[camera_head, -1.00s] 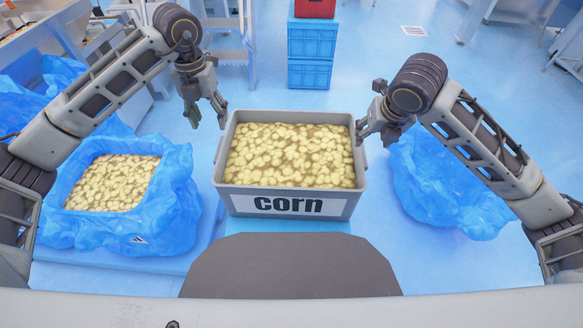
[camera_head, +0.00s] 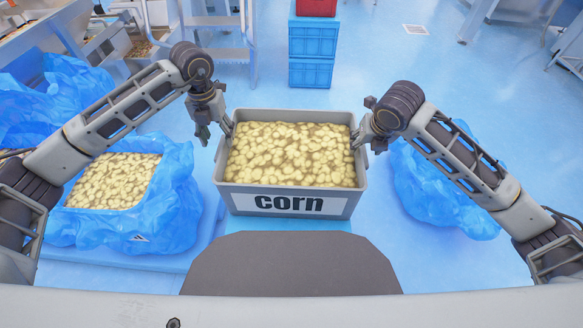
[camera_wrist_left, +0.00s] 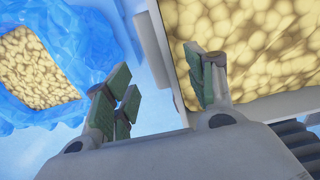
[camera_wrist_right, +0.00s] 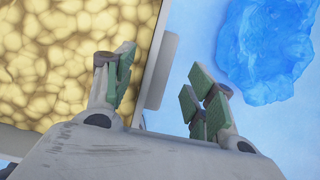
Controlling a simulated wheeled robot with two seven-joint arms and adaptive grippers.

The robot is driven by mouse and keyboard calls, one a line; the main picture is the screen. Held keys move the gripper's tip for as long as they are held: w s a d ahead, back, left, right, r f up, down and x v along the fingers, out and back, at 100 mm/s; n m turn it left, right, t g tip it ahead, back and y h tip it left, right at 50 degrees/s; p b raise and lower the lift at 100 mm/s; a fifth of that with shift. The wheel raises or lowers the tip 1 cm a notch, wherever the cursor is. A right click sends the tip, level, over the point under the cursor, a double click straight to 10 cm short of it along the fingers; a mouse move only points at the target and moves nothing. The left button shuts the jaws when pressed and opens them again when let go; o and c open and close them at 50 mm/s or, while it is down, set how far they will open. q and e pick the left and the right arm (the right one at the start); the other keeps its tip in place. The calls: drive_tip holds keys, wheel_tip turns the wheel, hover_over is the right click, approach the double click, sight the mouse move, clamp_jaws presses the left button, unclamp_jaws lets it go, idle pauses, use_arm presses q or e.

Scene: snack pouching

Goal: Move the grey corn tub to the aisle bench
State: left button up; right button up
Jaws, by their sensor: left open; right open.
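The grey corn tub (camera_head: 222,180) stands in front of me, full of pale yellow pieces, with a white "corn" label on its near side. My left gripper (camera_head: 215,132) is open at the tub's left wall. In the left wrist view its fingers (camera_wrist_left: 160,95) sit either side of the wall, one over the contents and one outside. My right gripper (camera_head: 366,135) is open at the right wall. In the right wrist view its fingers (camera_wrist_right: 160,90) also straddle the wall (camera_wrist_right: 158,50). The aisle bench cannot be made out for certain.
A blue-lined container (camera_head: 180,200) with similar pieces stands left of the tub. A crumpled blue bag (camera_head: 430,190) lies to the right. Blue crates (camera_head: 312,55) with a red one on top are stacked behind. Steel steps (camera_head: 215,40) stand at the back left.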

sight(362, 149)
use_arm(q)
drive_tip(key=shift+f, duration=3.05)
use_arm(e)
drive_tip(key=shift+x, duration=3.05)
use_arm(q)
clamp_jaws()
use_arm(e)
clamp_jaws()
use_arm(q)
drive_tip(key=shift+w+r, duration=0.15)
use_arm(e)
drive_tip(key=shift+w+r, duration=0.1)
drive_tip(key=shift+r, duration=0.05)
